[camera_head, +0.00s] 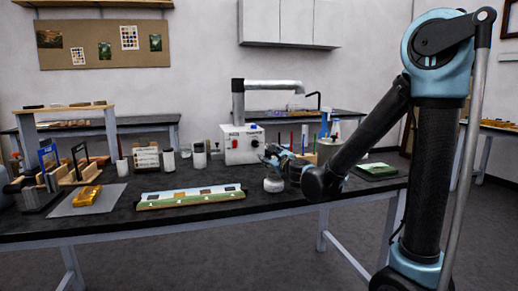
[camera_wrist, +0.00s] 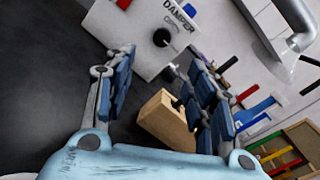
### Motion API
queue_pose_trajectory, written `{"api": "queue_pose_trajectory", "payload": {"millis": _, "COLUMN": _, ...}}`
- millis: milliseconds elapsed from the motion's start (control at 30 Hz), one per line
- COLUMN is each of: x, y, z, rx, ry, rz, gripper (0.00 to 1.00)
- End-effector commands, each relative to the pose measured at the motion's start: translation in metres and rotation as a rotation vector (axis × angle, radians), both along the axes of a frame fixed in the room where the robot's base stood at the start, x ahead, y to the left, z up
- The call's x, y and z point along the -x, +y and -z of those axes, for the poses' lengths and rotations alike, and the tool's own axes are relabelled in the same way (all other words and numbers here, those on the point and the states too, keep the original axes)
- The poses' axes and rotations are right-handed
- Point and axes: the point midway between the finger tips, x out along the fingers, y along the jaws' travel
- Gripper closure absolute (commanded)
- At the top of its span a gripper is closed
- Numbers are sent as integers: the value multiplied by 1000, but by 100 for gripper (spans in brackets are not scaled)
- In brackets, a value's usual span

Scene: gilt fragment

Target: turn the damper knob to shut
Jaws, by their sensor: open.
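The damper knob (camera_wrist: 162,38) is a small round black knob on the white control box (camera_wrist: 128,38), below the printed word DAMPER in the wrist view. The lettering under that word is small and appears to read OPEN. My gripper (camera_wrist: 162,56) is open, with its two blue-padded fingers spread to either side of the knob's line and nothing held between the tips. The knob lies beyond the fingertips, apart from them. In the head view the white box (camera_head: 238,144) stands on the dark bench, and my gripper (camera_head: 268,156) is at its right front; I cannot make out the damper knob there.
A wooden block (camera_wrist: 166,122) is beside and partly behind the right finger in the wrist view. A metal extraction arm (camera_head: 275,86) rises behind the box. A white jar (camera_head: 273,185) stands below my gripper. A long painted strip (camera_head: 190,197) lies at the bench front.

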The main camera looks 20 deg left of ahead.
Motion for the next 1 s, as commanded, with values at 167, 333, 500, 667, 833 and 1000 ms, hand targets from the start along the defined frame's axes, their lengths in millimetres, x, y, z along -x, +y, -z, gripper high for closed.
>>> {"api": "queue_pose_trajectory", "payload": {"millis": 167, "x": -26, "y": 13, "z": 0, "rx": 0, "ry": 0, "rz": 7, "gripper": 50}}
{"api": "queue_pose_trajectory", "payload": {"millis": 333, "x": -48, "y": 28, "z": 0, "rx": 1, "ry": 1, "rz": 8, "gripper": 50}}
{"api": "queue_pose_trajectory", "payload": {"millis": 500, "x": -70, "y": 45, "z": 0, "rx": 2, "ry": 0, "rz": 8, "gripper": 50}}
{"api": "queue_pose_trajectory", "payload": {"millis": 667, "x": -92, "y": 62, "z": 0, "rx": 2, "ry": 0, "rz": 8, "gripper": 50}}
{"api": "queue_pose_trajectory", "payload": {"millis": 833, "x": -111, "y": 76, "z": 0, "rx": 2, "ry": 0, "rz": 8, "gripper": 50}}
{"api": "queue_pose_trajectory", "payload": {"millis": 1000, "x": -123, "y": 85, "z": 0, "rx": 2, "ry": 1, "rz": 7, "gripper": 50}}
